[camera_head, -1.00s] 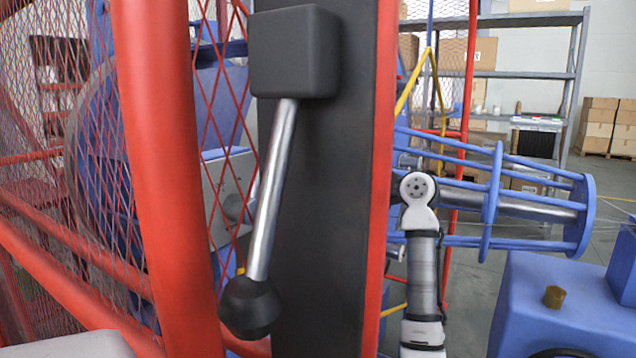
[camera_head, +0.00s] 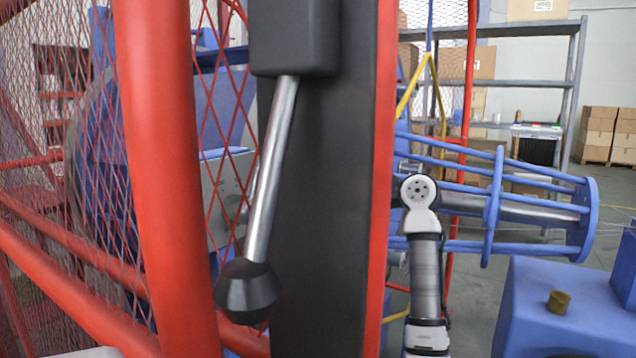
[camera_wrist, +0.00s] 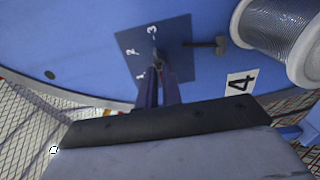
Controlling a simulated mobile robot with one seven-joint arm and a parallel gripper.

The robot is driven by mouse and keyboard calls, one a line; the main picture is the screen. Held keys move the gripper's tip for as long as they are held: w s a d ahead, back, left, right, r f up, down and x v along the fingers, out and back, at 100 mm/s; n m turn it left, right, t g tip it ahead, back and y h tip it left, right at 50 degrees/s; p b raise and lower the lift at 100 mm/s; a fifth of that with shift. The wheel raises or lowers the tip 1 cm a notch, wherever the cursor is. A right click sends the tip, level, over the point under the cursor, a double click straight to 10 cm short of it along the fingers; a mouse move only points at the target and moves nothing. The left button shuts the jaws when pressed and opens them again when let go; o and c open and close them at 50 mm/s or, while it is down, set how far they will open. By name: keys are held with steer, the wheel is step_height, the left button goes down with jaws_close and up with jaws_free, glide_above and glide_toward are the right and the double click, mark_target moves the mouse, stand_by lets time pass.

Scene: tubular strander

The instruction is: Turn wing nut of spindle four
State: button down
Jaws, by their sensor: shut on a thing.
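In the wrist view, my gripper (camera_wrist: 157,72) reaches to a dark plate with small white numerals (camera_wrist: 128,50) on a blue disc (camera_wrist: 80,45). Its two narrow fingers are closed on the small wing nut (camera_wrist: 155,58) at the middle of the plate; the fingertips hide most of it, so its angle cannot be told. A white label with a black 4 (camera_wrist: 240,84) is to the right of the fingers. The head view does not show the gripper or the wing nut.
In the head view, a red frame post (camera_head: 165,180), mesh, and a lever with a black knob (camera_head: 247,290) stand close in front.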

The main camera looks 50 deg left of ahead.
stand_by(0.4)
steer(key=c, duration=1.6)
jaws_free()
steer(key=shift+o, duration=0.2)
steer(key=b+v, duration=0.1)
steer(key=v, duration=1.3)
steer(key=shift+s, duration=0.1)
